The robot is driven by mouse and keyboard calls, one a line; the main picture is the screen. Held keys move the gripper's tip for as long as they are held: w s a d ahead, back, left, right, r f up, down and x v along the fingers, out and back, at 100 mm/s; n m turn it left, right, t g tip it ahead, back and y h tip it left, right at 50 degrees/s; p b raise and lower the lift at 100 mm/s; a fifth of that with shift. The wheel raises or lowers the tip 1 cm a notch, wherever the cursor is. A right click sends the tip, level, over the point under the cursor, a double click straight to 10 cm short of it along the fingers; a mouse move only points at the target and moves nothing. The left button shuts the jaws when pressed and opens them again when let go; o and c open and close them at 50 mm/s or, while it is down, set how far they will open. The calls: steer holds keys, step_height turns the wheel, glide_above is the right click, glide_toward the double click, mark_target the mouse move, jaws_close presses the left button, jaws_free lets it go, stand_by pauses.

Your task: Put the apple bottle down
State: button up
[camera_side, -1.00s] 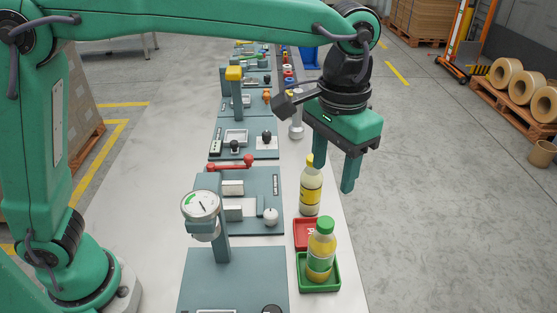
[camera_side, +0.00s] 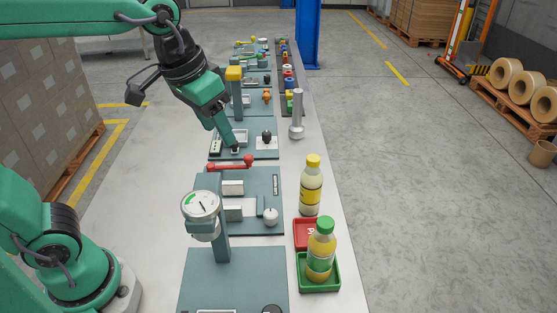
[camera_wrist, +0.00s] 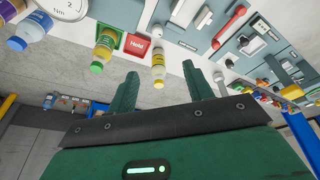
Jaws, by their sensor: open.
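A bottle with a green cap and green label (camera_side: 320,256) stands upright in a green tray (camera_side: 333,284) in the side view. A bottle with a yellow cap and yellow-and-pale label (camera_side: 311,188) stands upright on the table, behind a red tray (camera_side: 303,228). I cannot read which bottle is apple. My gripper (camera_side: 225,138) is open and empty, over the panels left of and beyond both bottles. The wrist view shows both fingers apart, with the yellow-capped bottle (camera_wrist: 158,72) and the green-capped bottle (camera_wrist: 103,54) well beyond them.
A dial gauge on a post (camera_side: 201,207) stands at the near panel. A red-handled lever (camera_side: 232,163) lies on the panel below my gripper. A grey metal cylinder (camera_side: 297,116) stands farther back. A blue-capped bottle (camera_wrist: 30,30) shows in the wrist view.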

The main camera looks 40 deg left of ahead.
steer(key=s+a+f+n+t, duration=0.1)
steer(key=s+a+f+t, duration=0.1)
steer(key=s+a+f, duration=0.2)
steer(key=shift+s+a+f+y, duration=0.3)
steer(key=shift+s+a+y, duration=0.1)
steer(key=shift+s+a, duration=1.4)
